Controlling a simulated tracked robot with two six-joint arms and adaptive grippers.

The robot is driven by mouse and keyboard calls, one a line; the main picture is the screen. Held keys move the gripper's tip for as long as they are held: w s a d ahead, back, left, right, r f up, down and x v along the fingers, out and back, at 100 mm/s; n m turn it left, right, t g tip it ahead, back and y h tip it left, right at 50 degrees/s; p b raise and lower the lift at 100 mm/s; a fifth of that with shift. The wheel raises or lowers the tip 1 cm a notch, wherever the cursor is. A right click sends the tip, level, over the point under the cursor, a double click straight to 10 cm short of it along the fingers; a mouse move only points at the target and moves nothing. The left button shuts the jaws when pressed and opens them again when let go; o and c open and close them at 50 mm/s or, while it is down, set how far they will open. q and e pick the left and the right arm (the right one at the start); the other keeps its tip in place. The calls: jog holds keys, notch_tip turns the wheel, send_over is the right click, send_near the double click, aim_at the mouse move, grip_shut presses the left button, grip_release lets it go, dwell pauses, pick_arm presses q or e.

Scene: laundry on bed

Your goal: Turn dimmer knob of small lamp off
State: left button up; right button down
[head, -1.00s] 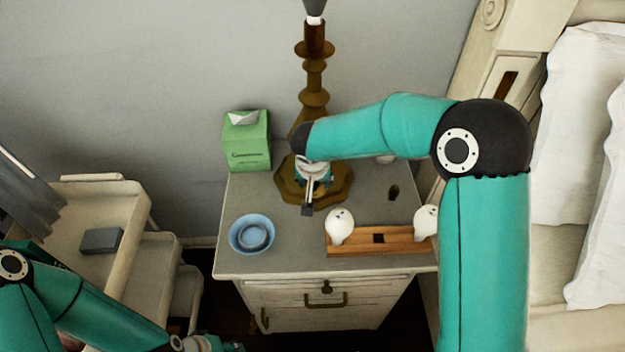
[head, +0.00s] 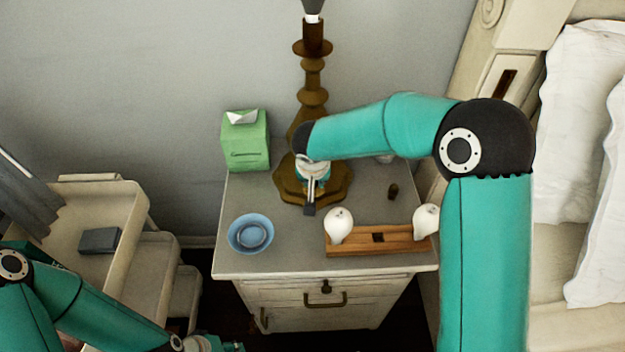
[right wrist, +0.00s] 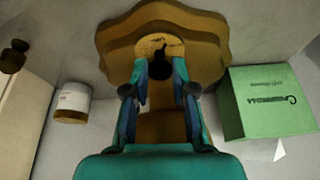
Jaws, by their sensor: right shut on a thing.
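The small lamp (head: 313,80) has a turned brown wooden stem and a wide scalloped base (head: 340,188) on the nightstand; its top is cut off by the picture edge. My right gripper (right wrist: 160,82) is over the base, pointing down, and is shut on a small dark dimmer knob (right wrist: 160,66). In the right wrist view, the knob sits between the fingertips in front of a pale round plate on the base. In the head view my right wrist hides the knob. My left gripper (head: 208,343) is at the bottom edge, partly cut off, away from the lamp.
On the nightstand (head: 290,262) are a green tissue box (head: 246,142), a blue bowl (head: 251,234), a wooden holder (head: 375,250) with white bird-like figures, and a small dark object (head: 393,191). A white jar (right wrist: 73,102) stands near the base. The bed is right.

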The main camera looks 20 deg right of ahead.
jog(key=shift+n, duration=0.5)
jog(key=shift+d+n+y, duration=0.1)
jog(key=shift+n+y, duration=0.4)
jog(key=shift+n, duration=0.2)
jog(key=shift+d+r+n+y+p, duration=0.15)
jog(key=shift+n+y+p, duration=0.4)
jog(key=shift+n, duration=0.85)
jog(key=c, duration=0.9)
grip_release()
jog(key=shift+c, duration=0.2)
jog(key=v, duration=1.1)
jog(key=shift+s+r, duration=0.25)
jog(key=shift+s, duration=0.05)
